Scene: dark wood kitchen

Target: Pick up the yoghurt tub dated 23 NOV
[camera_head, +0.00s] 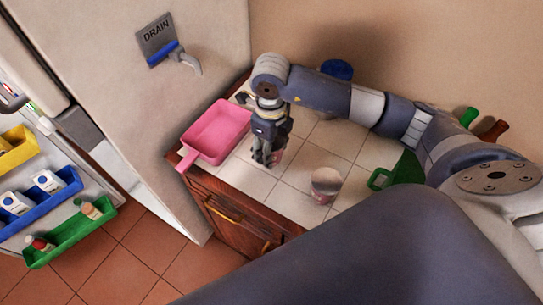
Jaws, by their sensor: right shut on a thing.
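My right gripper (265,157) points down over the tiled counter, right of the pink tray. It is shut on a small pinkish tub (278,155), mostly hidden behind the fingers. A second tub (326,184), pale on top with a pink lower band, stands upright on the counter to the right and nearer. I cannot read a date on either tub. My left gripper is not in view.
A pink tray (217,131) with a handle sits at the counter's left edge. A green container (403,170) and a blue object (337,70) stand near my right arm. Open fridge-door bins, one of them blue (40,196), are at the left. Bare tiles lie around the second tub.

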